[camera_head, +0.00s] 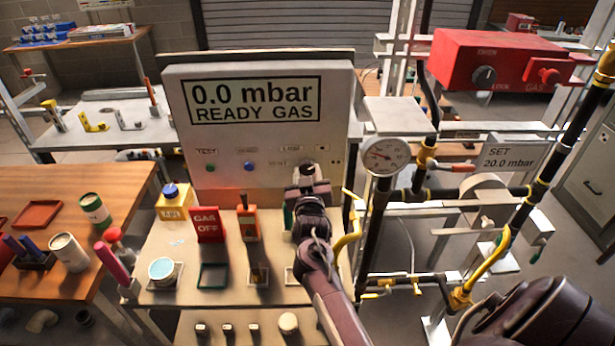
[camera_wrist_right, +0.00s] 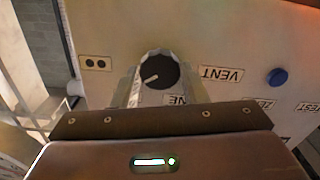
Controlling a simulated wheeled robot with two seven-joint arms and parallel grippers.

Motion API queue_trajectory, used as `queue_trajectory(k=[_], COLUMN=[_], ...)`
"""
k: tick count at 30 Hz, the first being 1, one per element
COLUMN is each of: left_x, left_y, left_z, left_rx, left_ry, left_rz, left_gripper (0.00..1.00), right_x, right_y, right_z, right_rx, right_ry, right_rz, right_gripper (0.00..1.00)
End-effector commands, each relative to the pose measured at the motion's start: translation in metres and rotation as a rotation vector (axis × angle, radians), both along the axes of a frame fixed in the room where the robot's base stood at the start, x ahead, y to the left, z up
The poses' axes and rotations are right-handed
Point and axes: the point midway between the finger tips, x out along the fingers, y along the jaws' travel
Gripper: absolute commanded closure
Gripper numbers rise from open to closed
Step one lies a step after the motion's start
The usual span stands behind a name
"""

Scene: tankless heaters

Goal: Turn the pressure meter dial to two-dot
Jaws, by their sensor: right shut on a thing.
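The pressure meter (camera_head: 200,140) is a pale panel whose screen (camera_head: 251,101) reads "0.0 mbar READY GAS". Its black round dial (camera_wrist_right: 161,71) has a white pointer line, which aims toward the lower left in the right wrist view. The dial also shows in the head view (camera_head: 307,168), partly covered by my right gripper (camera_head: 307,181). In the wrist view, the fingers of my right gripper (camera_wrist_right: 160,82) are on both sides of the dial, shut on it. The two-dot mark (camera_wrist_right: 95,64) lies left of the dial; a VENT label (camera_wrist_right: 222,73) lies right. My left gripper is not in view.
A blue button (camera_head: 249,166) and a green button (camera_head: 209,168) sit left of the dial. A red GAS OFF sign (camera_head: 207,224) and an orange tool (camera_head: 247,222) stand on the bench below. A round gauge (camera_head: 385,155) and yellow-black pipes are close on the right.

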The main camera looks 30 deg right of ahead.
Motion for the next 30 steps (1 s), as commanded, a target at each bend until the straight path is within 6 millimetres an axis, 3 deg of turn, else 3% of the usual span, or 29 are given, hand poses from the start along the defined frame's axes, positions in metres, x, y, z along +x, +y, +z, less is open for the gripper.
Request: queue_trajectory(k=[24, 25, 30], left_x=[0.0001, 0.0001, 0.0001], left_y=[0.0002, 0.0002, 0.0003], left_z=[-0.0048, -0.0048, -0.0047], left_rx=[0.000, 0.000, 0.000], left_ry=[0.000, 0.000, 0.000], left_rz=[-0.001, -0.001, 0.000], left_gripper=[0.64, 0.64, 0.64], right_x=[-0.0006, -0.0006, -0.0004], right_y=[0.0007, 0.0007, 0.0004], right_z=[-0.0036, -0.0037, -0.0025], right_rx=[0.105, 0.105, 0.103], right_ry=[-0.055, -0.055, -0.057], right_rz=[0.000, 0.000, 0.000], right_gripper=[0.84, 0.58, 0.39])
